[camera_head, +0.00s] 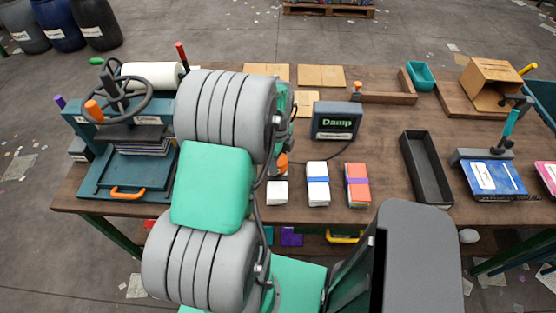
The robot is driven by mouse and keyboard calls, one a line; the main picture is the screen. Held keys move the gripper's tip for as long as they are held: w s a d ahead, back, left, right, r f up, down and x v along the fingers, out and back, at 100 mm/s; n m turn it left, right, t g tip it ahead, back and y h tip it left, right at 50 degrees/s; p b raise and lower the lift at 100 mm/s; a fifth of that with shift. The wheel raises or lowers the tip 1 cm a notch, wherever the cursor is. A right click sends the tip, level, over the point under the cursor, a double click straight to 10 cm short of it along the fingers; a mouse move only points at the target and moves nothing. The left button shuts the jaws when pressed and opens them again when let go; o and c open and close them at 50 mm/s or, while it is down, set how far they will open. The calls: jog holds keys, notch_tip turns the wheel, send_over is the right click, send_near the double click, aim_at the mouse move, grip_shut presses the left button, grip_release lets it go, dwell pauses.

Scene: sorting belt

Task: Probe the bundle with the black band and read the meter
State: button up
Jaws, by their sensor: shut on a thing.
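The meter (337,121) is a dark box standing at the back middle of the table, and its screen reads "Damp" in green. A thin cable runs from it. An orange-handled probe (282,164) shows beside my arm, above the leftmost bundle. My gripper (273,166) is mostly hidden behind my arm and is shut on the probe. The leftmost bundle (277,193) is pale and partly hidden, and I cannot make out its band or whether the probe tip touches it. Beside it lie a white bundle with a blue band (318,183) and a red bundle with a purple band (357,185).
A teal press (125,175) with a handwheel stands at the left. An empty black tray (426,168) lies right of the bundles. A blue book (493,178) is at the right.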

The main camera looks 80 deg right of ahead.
jog(key=shift+f, duration=0.35)
dwell(0.4)
dwell(0.8)
jog(key=shift+r+p, duration=2.45)
jog(key=shift+r, duration=1.55)
